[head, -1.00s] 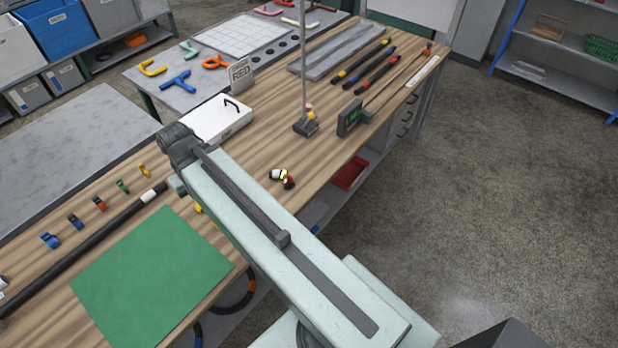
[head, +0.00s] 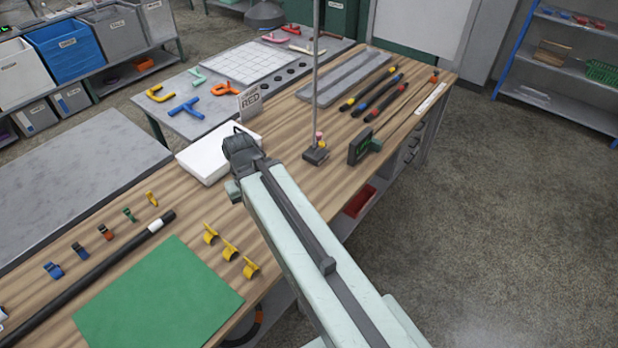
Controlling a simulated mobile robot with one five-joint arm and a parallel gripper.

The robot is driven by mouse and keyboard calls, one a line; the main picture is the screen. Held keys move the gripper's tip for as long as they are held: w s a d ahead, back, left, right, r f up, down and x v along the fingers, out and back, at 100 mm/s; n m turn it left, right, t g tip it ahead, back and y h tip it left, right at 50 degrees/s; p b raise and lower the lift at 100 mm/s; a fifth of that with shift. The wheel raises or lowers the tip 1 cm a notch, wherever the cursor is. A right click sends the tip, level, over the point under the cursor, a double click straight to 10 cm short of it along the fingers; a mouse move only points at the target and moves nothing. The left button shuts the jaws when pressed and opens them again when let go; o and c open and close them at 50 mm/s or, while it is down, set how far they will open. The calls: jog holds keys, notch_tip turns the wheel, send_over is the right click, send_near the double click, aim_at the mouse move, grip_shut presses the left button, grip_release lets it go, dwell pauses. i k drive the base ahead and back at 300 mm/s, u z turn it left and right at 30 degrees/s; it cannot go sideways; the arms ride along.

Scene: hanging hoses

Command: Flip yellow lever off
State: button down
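I cannot make out a clear yellow lever in the head view. Small yellow pieces show in several places. Three yellow clip-like fittings (head: 230,250) stand in a row on the wooden bench, between the green mat and my arm. A small yellow clip (head: 151,199) stands at the left behind the black hose.
Striped hoses (head: 385,97) lie farther back. Open floor is at the right.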

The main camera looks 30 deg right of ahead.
aim_at(322, 144)
jog(key=u, duration=1.55)
jog(key=k, duration=0.8)
jog(key=z, duration=1.05)
jog(key=i, duration=1)
jog(key=u, duration=0.05)
